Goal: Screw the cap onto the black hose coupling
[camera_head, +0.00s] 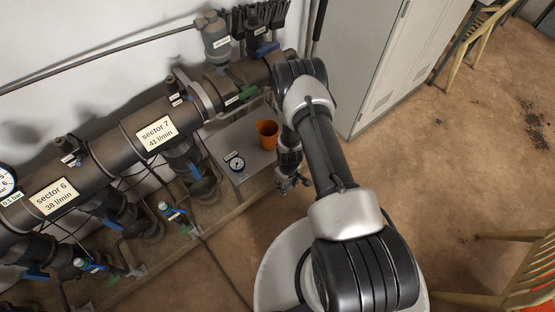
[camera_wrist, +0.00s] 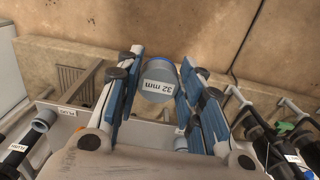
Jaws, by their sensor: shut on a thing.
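My gripper (camera_wrist: 160,72) is shut on a grey cylindrical cap (camera_wrist: 156,72) with a blue edge and a white "32 mm" label, in the wrist view. The cap sits between the blue-padded fingers, in front of a tan wall. In the head view my gripper (camera_head: 291,184) hangs low, right of a small grey bench; the cap is too small to make out there. Several black fittings hang under the manifold, one below the sector 7 sign (camera_head: 183,160). Black fittings also show at the right of the wrist view (camera_wrist: 258,130). I cannot tell which is the hose coupling.
The grey bench (camera_head: 225,140) carries an orange cup (camera_head: 267,134) and a round gauge (camera_head: 235,163). The thick manifold pipe (camera_head: 105,152) runs along the wall. A grey cabinet (camera_head: 374,65) stands behind. Wooden chairs (camera_head: 505,275) are at right; the floor between is open.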

